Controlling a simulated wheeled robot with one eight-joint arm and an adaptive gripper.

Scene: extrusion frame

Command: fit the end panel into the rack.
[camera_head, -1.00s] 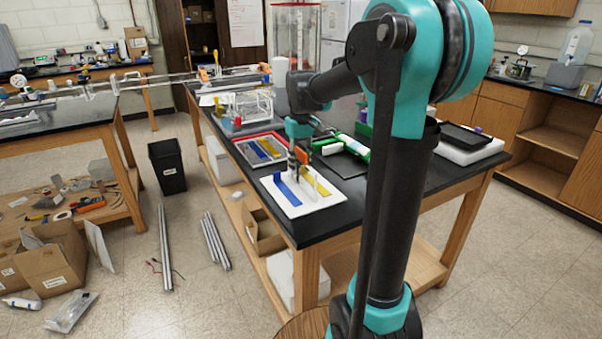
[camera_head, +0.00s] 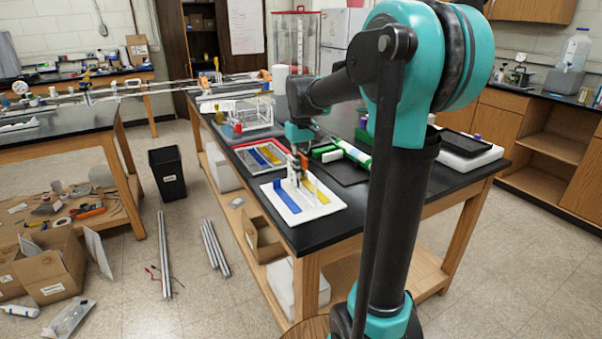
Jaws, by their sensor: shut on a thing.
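My gripper (camera_head: 298,174) points down over the white tray (camera_head: 316,212) near the front of the black-topped bench. It is shut on a small narrow thing, taken to be the end panel, too small in the picture to make out clearly. An orange patch shows beside the fingers. A blue strip (camera_head: 281,207) lies left of the gripper on the white tray, and a yellow strip (camera_head: 321,190) lies right of it. I cannot tell whether the held thing touches the tray. A clear open frame (camera_head: 252,112), possibly the rack, stands farther back on the bench.
A red-rimmed tray (camera_head: 240,158) with blue and yellow strips lies just behind the white tray. A green-and-white item (camera_head: 350,152) and a dark mat (camera_head: 345,167) lie to the right. Metal bars (camera_head: 164,255) lie on the floor beside a black bin (camera_head: 167,174).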

